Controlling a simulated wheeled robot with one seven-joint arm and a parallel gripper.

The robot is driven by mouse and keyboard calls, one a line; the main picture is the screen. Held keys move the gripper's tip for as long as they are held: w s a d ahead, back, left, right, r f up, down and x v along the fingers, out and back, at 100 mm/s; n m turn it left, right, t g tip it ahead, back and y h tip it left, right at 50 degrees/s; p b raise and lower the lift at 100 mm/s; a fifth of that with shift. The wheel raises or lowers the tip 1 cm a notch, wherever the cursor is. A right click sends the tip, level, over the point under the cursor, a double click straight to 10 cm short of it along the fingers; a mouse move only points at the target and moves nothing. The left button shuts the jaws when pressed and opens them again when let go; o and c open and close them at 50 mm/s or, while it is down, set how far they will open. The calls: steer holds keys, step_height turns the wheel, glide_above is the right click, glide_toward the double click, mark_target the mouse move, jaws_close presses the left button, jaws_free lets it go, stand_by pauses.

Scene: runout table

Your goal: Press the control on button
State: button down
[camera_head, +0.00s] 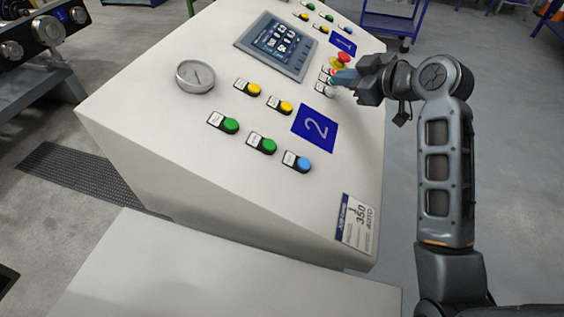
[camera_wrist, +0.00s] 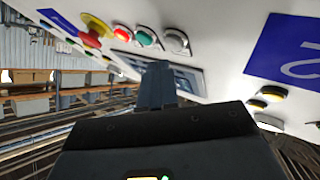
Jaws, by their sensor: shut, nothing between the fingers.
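The sloped white control panel (camera_head: 175,130) carries a small cluster of controls beside my gripper (camera_head: 343,78). My gripper is shut and empty, its fingertips close to this cluster; whether they touch it I cannot tell. In the wrist view the cluster has a red button (camera_wrist: 123,34), a green button (camera_wrist: 147,37) and a grey-white round control (camera_wrist: 176,41) in a row. My fingers (camera_wrist: 156,85) point towards the green button. In the head view the fingers partly hide the row. The labels are too small to read, so I cannot tell which is control on.
A red emergency-stop mushroom (camera_head: 343,58) on a yellow base sits just beyond the row. A touchscreen (camera_head: 276,45), a round gauge (camera_head: 195,76) and several yellow, green and blue buttons (camera_head: 297,161) lie to the left. Open floor (camera_head: 510,150) is at right.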

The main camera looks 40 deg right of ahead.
steer(key=shift+f, duration=0.15)
stand_by(0.3)
steer(key=shift+w+a+f, duration=0.1)
steer(key=shift+w+f, duration=0.05)
steer(key=shift+f, duration=0.1)
steer(key=shift+w+a+f+b, duration=0.15)
steer(key=shift+f+b, duration=0.3)
steer(key=shift+b, duration=0.05)
stand_by(0.7)
steer(key=shift+s+d+r+p, duration=0.15)
steer(key=shift+s+r+p, duration=0.05)
steer(key=shift+r+p, duration=0.25)
steer(key=shift+s+d+r+p, duration=0.15)
steer(key=shift+r+p, duration=0.15)
steer(key=shift+r, duration=0.15)
steer(key=r+p, duration=0.1)
steer(key=s+d+r+p, duration=0.1)
steer(key=r+p, duration=0.1)
steer(key=s+r+p, duration=0.1)
steer(key=r, duration=0.1)
steer(key=shift+d+r+p, duration=0.2)
steer(key=shift+d+p, duration=0.05)
steer(key=shift+p, duration=0.05)
stand_by(1.1)
